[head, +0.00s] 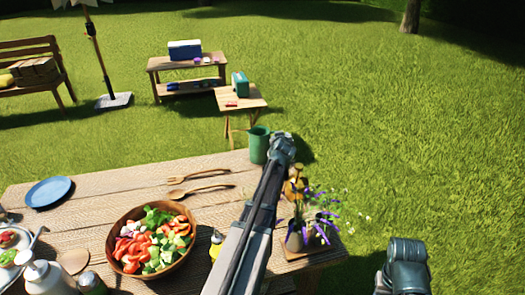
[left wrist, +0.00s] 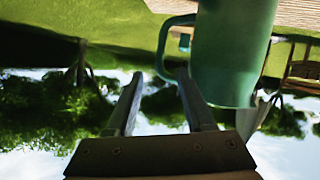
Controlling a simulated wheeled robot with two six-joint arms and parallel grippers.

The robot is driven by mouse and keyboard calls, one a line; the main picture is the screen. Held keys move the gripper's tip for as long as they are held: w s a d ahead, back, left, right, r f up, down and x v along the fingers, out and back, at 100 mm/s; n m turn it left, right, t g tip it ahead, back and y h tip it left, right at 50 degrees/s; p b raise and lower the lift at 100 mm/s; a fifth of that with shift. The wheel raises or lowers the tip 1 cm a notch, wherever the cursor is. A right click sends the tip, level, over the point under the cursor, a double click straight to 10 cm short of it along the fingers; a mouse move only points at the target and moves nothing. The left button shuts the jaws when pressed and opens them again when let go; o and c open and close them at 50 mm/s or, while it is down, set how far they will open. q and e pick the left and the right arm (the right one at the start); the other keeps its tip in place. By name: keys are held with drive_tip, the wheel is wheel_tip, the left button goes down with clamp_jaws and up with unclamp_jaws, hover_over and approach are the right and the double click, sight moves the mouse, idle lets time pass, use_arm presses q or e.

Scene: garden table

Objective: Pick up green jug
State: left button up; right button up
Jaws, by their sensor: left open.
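The green jug (head: 259,146) stands upright at the far edge of the wooden table (head: 120,182). My left arm reaches across to just right of it; its jaws are hidden in the head view. In the left wrist view, which is upside down, the jug (left wrist: 232,50) fills the upper right with its handle to the left. My left gripper (left wrist: 160,76) is open and empty. Its right finger overlaps the jug's edge near the handle, but whether they touch I cannot tell. At the lower right of the head view part of my right arm shows, without its jaws.
A salad bowl (head: 113,246), wooden servers (head: 200,189) and a blue plate (head: 49,191) are on the table. Potted purple flowers (head: 318,228) stand right of my left arm. A small side table (head: 243,96) stands beyond the jug. Open grass lies to the right.

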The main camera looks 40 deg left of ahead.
use_arm(q)
drive_tip(key=shift+b+x, duration=0.3)
drive_tip(key=shift+x, duration=1.3)
drive_tip(key=b+x, duration=0.2)
drive_tip(key=x, duration=0.3)
drive_tip(key=shift+w+a+f, duration=0.15)
drive_tip(key=shift+w+f, duration=0.05)
drive_tip(key=shift+r, duration=0.1)
drive_tip(key=shift+c, duration=0.4)
clamp_jaws()
